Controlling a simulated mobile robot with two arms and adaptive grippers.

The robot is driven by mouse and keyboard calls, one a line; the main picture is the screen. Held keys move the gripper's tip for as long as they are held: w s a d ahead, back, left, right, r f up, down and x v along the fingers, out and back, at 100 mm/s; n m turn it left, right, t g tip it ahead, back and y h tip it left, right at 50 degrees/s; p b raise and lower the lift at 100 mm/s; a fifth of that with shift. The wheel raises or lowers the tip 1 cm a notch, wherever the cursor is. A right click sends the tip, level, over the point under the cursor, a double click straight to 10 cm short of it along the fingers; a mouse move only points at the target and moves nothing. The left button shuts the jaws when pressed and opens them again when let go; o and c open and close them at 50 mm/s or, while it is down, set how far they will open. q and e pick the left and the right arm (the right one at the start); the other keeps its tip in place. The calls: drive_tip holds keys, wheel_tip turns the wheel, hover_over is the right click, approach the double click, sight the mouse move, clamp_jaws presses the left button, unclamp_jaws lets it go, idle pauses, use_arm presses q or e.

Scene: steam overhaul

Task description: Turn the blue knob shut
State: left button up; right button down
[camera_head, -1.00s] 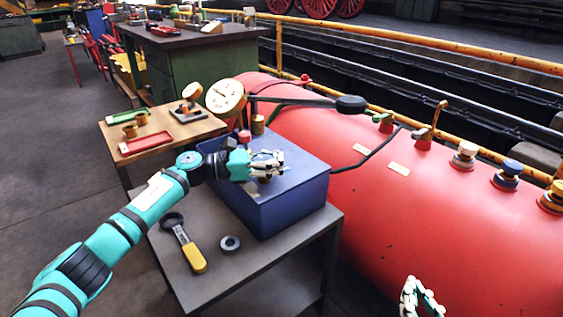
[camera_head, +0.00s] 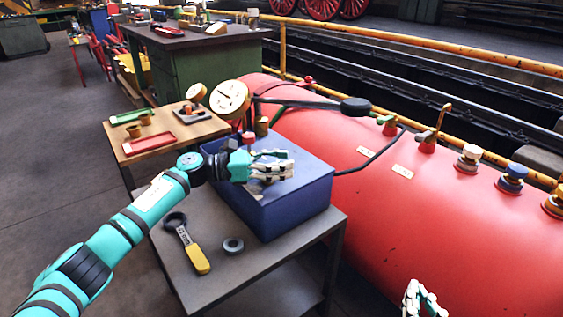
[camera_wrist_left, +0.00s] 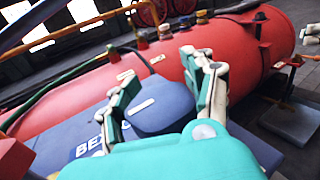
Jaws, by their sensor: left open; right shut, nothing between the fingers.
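The blue knob (camera_head: 512,178) stands upright on top of the red boiler at the right of the head view, between a white knob and a yellow one. My left gripper (camera_head: 290,165) is open and empty above the blue box, well to the left of the blue knob. In the left wrist view its two fingers (camera_wrist_left: 165,85) are spread, with the box lid and boiler beyond them. The small knobs there are too small to read surely. My right gripper (camera_head: 424,298) is shut and empty at the lower edge of the head view, partly cut off, in front of the boiler.
The blue box (camera_head: 285,215) sits on a grey table (camera_head: 190,285) with a yellow-handled tool (camera_head: 192,252) and a metal ring (camera_head: 233,245).

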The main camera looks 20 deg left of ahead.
use_arm(q)
drive_tip(key=v, duration=1.2)
drive_tip(key=shift+f, duration=0.1)
